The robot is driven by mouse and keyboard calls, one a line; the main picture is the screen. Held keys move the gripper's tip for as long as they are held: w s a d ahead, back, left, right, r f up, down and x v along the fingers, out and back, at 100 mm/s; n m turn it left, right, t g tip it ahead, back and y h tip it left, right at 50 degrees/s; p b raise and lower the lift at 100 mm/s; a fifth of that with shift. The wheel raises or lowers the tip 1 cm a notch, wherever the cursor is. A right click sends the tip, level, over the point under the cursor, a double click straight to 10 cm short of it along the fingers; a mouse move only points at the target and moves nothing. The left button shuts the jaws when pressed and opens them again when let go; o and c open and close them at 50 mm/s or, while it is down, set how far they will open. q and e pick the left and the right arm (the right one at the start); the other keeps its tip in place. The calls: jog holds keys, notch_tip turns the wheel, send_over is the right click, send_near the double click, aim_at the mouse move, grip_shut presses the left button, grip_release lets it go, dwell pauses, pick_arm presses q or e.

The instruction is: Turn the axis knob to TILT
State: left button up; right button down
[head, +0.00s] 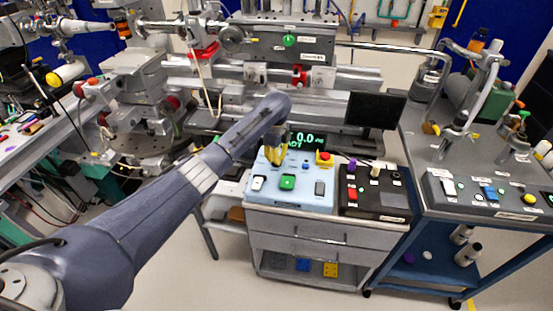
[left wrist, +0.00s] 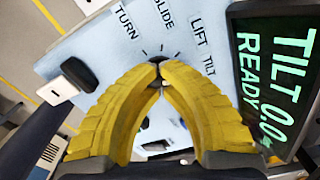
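The light blue control box (head: 314,200) stands on the grey cabinet, and its face fills much of the left wrist view (left wrist: 88,48). The axis knob (left wrist: 156,60) is a small dark knob between my left fingertips, mostly covered by them; I cannot see where it points. Around it are tick marks and the labels TURN, one partly cut off, LIFT and TILT (left wrist: 209,64). The display (left wrist: 275,75) reads TILT, 0.0 and READY in green. My left gripper (head: 275,155), with yellow fingers, is closed around the knob. My right gripper is not in view.
The box also carries a white-topped switch (head: 258,183), a green button (head: 287,182) and a red emergency button (head: 324,157). A black control box (head: 375,206) stands close at its right. A black monitor (head: 374,110) and beamline hardware stand behind.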

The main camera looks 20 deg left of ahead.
pick_arm(q)
jog(key=o, duration=0.4)
jog(key=shift+d+f, duration=0.1)
jog(key=shift+d, duration=0.05)
jog(key=shift+c, duration=0.2)
jog(key=o, duration=0.4)
notch_tip(320, 180, up, 12)
dwell(0.5)
dwell(0.4)
